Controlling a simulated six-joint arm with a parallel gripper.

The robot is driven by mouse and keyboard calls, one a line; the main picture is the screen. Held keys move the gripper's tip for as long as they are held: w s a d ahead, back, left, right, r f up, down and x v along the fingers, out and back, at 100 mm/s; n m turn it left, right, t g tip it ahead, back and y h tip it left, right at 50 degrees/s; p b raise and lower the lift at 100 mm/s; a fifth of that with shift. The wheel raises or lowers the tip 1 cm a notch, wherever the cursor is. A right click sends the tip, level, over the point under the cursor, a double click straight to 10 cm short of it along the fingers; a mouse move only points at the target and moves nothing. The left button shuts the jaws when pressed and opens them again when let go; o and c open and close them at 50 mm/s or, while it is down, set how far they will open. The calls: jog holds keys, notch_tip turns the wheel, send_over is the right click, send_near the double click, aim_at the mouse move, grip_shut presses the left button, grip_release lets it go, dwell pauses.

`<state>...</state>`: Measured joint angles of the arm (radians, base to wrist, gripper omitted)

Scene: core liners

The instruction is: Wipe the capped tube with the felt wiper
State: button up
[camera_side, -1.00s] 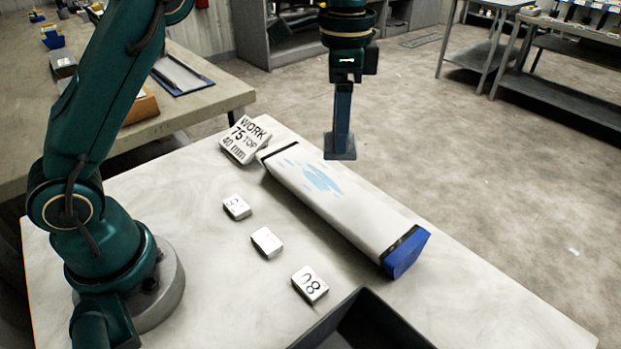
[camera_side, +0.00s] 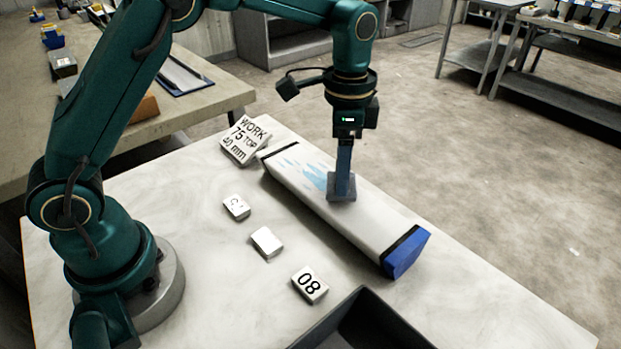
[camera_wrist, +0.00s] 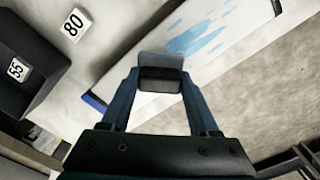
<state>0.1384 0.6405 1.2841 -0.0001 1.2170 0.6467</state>
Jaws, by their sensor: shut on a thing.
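The capped tube (camera_side: 375,225) lies on its side across the pale table, with a blue cap (camera_side: 408,252) at its near right end and a dark band at each end. Light blue smears (camera_side: 306,170) mark its upper face toward the far end; they also show in the wrist view (camera_wrist: 195,38). My gripper (camera_side: 343,172) is shut on the felt wiper (camera_side: 342,190), a grey-blue block held upright. In the wrist view the wiper (camera_wrist: 160,72) sits between my two blue fingers. Its pad appears to be on the tube's upper face, beside the smears; exact contact is hard to tell.
A tilted sign reading "WORK 75 TOP 40 mm" (camera_side: 245,140) stands near the tube's far end. Small white number blocks (camera_side: 266,242) line the tube's left side, one reading 80 (camera_side: 309,285). A dark tray (camera_side: 340,312) is at the front. Table right of the tube is clear.

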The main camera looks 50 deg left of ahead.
jog(key=shift+f, duration=0.75)
jog(key=shift+a+r, duration=0.1)
jog(key=shift+a, duration=7.15)
jog(key=shift+d, duration=7.35)
jog(key=shift+a+r, duration=0.1)
jog(key=shift+r, duration=3.9)
